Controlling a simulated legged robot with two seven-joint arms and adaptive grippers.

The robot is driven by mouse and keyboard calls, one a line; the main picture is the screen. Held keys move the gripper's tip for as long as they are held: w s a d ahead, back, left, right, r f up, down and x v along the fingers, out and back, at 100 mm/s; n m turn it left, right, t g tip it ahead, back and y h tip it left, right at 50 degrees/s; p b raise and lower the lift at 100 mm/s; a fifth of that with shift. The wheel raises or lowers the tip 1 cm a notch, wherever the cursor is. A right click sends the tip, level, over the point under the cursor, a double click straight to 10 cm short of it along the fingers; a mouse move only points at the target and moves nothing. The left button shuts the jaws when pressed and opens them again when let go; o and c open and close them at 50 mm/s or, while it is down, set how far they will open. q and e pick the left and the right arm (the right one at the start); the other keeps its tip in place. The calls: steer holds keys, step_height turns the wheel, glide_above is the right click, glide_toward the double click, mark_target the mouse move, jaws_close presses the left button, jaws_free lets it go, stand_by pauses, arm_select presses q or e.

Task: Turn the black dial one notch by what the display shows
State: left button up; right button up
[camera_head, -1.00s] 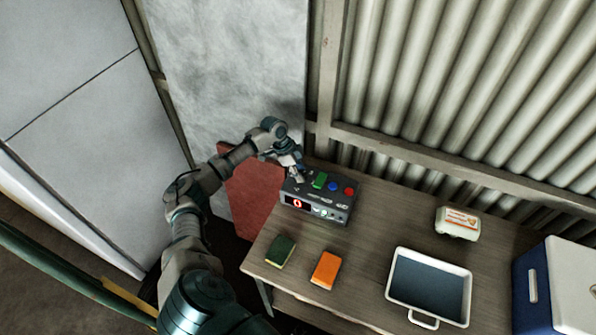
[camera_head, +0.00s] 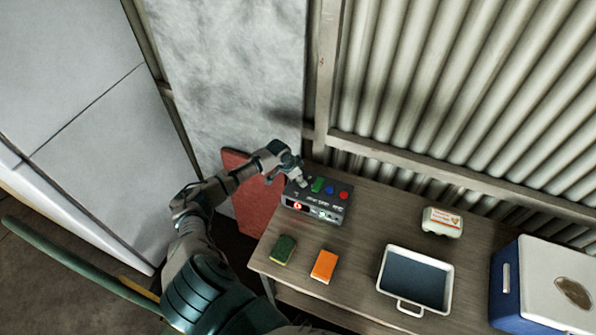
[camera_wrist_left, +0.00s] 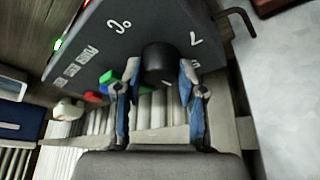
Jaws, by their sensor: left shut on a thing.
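The dark control box (camera_head: 318,206) stands at the back left of the wooden table. Its front has a small display (camera_head: 299,205) with a red lit sign, too small to read surely. Its top carries green (camera_head: 317,185), blue (camera_head: 329,190) and red (camera_head: 345,195) buttons. The black dial (camera_wrist_left: 158,63) sits on the panel in the left wrist view, with white marks around it. My left gripper (camera_head: 300,183) is at the box's top left corner. In the wrist view its fingers (camera_wrist_left: 159,82) are shut on the dial from both sides. My right gripper is not in view.
A green sponge (camera_head: 283,250) and an orange sponge (camera_head: 324,266) lie in front of the box. A white-rimmed tray (camera_head: 449,290), a small white carton (camera_head: 442,222) and a blue-white cooler (camera_head: 507,290) are to the right. A corrugated wall (camera_head: 450,100) stands behind the table.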

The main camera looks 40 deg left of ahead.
arm_select(q)
steer(key=n+p, duration=0.2)
steer(key=p, duration=0.1)
steer(key=n+y+p, duration=0.1)
steer(key=shift+w+d+r+t+p, duration=0.2)
steer(key=shift+d+r+t+p, duration=0.1)
steer(key=shift+r, duration=0.1)
steer(key=shift+a+f+n+y+p, duration=0.15)
steer(key=shift+n+y+p, duration=0.25)
steer(key=shift+n+p, duration=0.7)
steer(key=o, duration=0.9)
steer(key=shift+o, duration=1.2)
steer(key=shift+w, duration=0.1)
steer(key=shift+f, duration=0.25)
